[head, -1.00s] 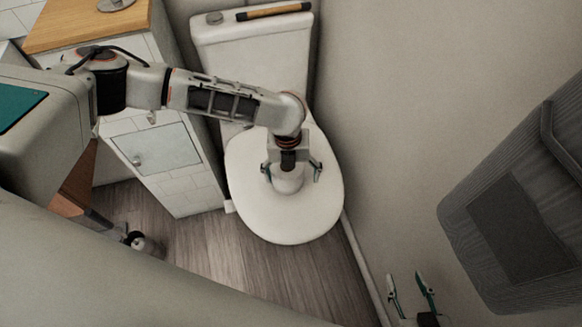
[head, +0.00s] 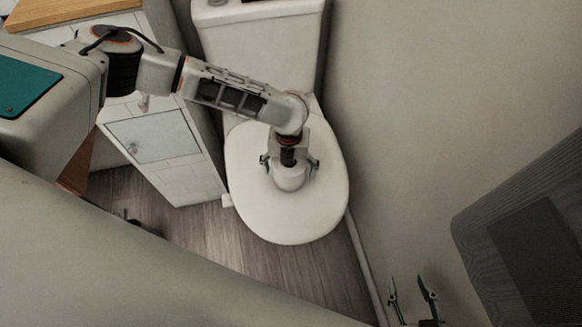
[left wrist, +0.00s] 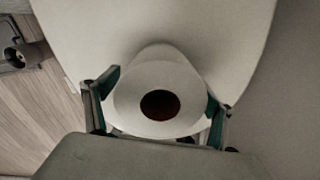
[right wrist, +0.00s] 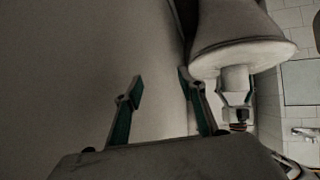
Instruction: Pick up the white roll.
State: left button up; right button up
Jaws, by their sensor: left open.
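The white roll (head: 290,179) stands upright on the closed white toilet lid (head: 290,222). The left wrist view looks down on the roll's top end (left wrist: 184,97) with its dark centre hole. My left gripper (head: 289,163) is above the lid, with one open finger on each side of the roll. In the left wrist view (left wrist: 160,94) the fingers straddle the roll; whether they touch it is unclear. My right gripper (head: 409,286) is open and empty at the bottom right, near the wall; it also shows in the right wrist view (right wrist: 160,84).
The toilet tank (head: 262,50) rises behind the lid. A white cabinet (head: 165,150) with a wooden top stands to the left. The wall (head: 410,150) is close on the right, with a grey ribbed object (head: 525,235) beside it. Wooden floor (head: 245,260) shows in front.

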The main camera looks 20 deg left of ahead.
pick_arm(q)
jog(key=shift+f, duration=0.4)
jog(key=shift+w+r, duration=0.1)
jog(key=shift+r, duration=0.1)
jog(key=c, duration=1.3)
jog(key=shift+o, duration=0.2)
